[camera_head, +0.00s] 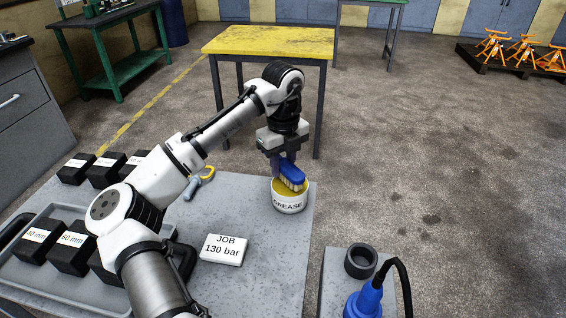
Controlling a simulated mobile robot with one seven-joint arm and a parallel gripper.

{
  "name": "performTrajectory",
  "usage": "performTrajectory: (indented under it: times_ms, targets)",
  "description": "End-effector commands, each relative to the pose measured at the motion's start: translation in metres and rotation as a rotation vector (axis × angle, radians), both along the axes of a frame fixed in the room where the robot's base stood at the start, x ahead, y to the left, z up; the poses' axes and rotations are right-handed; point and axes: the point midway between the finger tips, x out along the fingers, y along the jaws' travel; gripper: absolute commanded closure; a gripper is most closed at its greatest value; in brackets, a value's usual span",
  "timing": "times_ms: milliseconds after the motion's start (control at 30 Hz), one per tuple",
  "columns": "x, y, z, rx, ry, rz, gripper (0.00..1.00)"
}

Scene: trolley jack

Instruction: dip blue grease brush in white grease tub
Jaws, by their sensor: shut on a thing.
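The white grease tub (290,202) stands on the grey table near its far right corner, with yellow grease showing inside its rim and the word GREASE on its front. The blue grease brush (291,171) is held over the tub's mouth, tilted, with its pale bristles facing down at the grease. I cannot tell for sure whether the bristles touch the grease. My gripper (279,163) points down above the tub and is shut on the brush. The gripper's fingers partly hide the brush's left end.
A white card reading JOB 130 bar (223,249) lies on the grey table (270,270). Black labelled blocks (75,250) stand at the left. A blue and yellow tool (200,183) lies left of the tub. A black ring (361,261) and blue jack part (366,300) are at the lower right.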

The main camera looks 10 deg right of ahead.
Motion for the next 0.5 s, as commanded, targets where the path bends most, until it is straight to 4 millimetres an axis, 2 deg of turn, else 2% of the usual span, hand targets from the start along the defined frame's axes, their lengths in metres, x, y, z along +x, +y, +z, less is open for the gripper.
performTrajectory:
  times_ms: [500]
  targets:
    - [0.0000, 0.0000, -0.0063, 0.000, 0.000, 0.000, 0.89]
